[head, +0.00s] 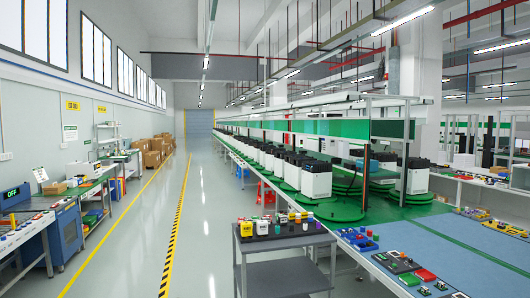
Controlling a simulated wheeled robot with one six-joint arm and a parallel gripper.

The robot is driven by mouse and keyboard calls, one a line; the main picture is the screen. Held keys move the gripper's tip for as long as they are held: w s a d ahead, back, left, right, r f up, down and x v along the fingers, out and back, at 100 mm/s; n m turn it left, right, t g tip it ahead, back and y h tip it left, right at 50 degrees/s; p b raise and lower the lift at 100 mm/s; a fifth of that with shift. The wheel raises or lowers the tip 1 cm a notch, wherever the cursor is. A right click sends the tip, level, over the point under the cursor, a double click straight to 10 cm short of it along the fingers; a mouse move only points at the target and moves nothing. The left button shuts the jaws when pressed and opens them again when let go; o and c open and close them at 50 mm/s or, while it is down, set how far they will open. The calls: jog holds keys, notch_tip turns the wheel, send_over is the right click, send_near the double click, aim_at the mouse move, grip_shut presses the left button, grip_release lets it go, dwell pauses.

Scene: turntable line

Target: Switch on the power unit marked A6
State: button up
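A dark box with a green lit display reading what looks like OFF (12,193) stands at the far left edge, on the left bench. A blue cabinet (66,232) stands near it, at the end of that bench. I cannot read an A6 mark on either, nor on any other thing in view, so I cannot tell which is the power unit A6. No switch can be made out clearly. My gripper is not in this view.
A grey cart (280,262) bearing small coloured parts stands ahead, right of centre. The long green line (405,215) with turntables and white machines fills the right. The left bench (75,190) runs along the wall. A clear grey aisle (205,200) lies between.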

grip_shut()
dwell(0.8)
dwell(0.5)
